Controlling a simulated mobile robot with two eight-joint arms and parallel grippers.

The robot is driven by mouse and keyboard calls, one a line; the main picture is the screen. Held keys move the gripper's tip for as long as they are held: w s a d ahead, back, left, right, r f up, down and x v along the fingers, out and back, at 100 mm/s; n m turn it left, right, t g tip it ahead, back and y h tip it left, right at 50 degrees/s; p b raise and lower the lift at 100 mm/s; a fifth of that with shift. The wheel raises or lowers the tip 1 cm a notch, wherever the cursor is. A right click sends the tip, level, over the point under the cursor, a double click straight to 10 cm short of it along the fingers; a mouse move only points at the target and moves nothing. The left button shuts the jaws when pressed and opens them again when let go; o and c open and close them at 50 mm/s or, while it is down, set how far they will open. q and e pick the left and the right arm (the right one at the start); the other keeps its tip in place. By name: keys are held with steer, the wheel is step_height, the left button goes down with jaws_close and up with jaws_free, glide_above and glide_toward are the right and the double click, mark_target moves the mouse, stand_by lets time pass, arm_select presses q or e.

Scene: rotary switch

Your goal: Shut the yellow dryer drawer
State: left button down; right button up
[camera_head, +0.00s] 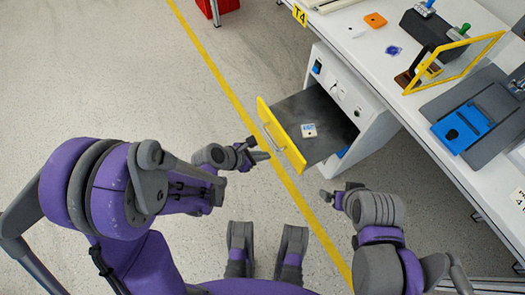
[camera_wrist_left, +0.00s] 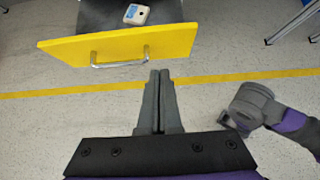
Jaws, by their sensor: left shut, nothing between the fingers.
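The yellow drawer front (camera_head: 283,133) belongs to a drawer pulled well out of a white dryer cabinet (camera_head: 352,97). Its metal handle (camera_head: 270,138) faces my left side. In the left wrist view the yellow front (camera_wrist_left: 65,50) spans the upper part, with the handle (camera_wrist_left: 118,64) near its lower edge. My left gripper (camera_head: 265,155) is shut and empty, close to the outer face of the drawer front. Its fingertips show in the wrist view (camera_wrist_left: 159,75), right of the handle; I cannot tell whether they touch the front. My right gripper (camera_head: 326,194) is below the drawer's right side, apart from it; its jaw state is unclear.
A small white-and-blue item (camera_head: 309,130) lies in the grey drawer. A white worktable (camera_head: 440,140) above the cabinet carries a yellow frame (camera_head: 491,45) and a blue device (camera_head: 462,128). A yellow line (camera_head: 225,82) crosses the open floor. A red bin (camera_head: 222,5) stands at the far top.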

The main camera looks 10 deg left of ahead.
mark_target(291, 149)
arm_select(q)
steer(key=x, duration=0.3)
steer(key=r+b+x, duration=0.1)
steer(key=x, duration=0.2)
steer(key=w+d+x, duration=0.1)
steer(key=x, duration=0.2)
steer(key=shift+r, duration=0.3)
steer(key=shift+w+d, duration=0.3)
steer(key=shift+d, duration=0.15)
steer(key=w+d, duration=0.7)
steer(key=d, duration=0.3)
steer(key=w+d, duration=0.7)
steer(key=d, duration=0.3)
steer(key=shift+w+b, duration=0.25)
steer(key=shift+b, duration=0.15)
steer(key=shift+r, duration=0.15)
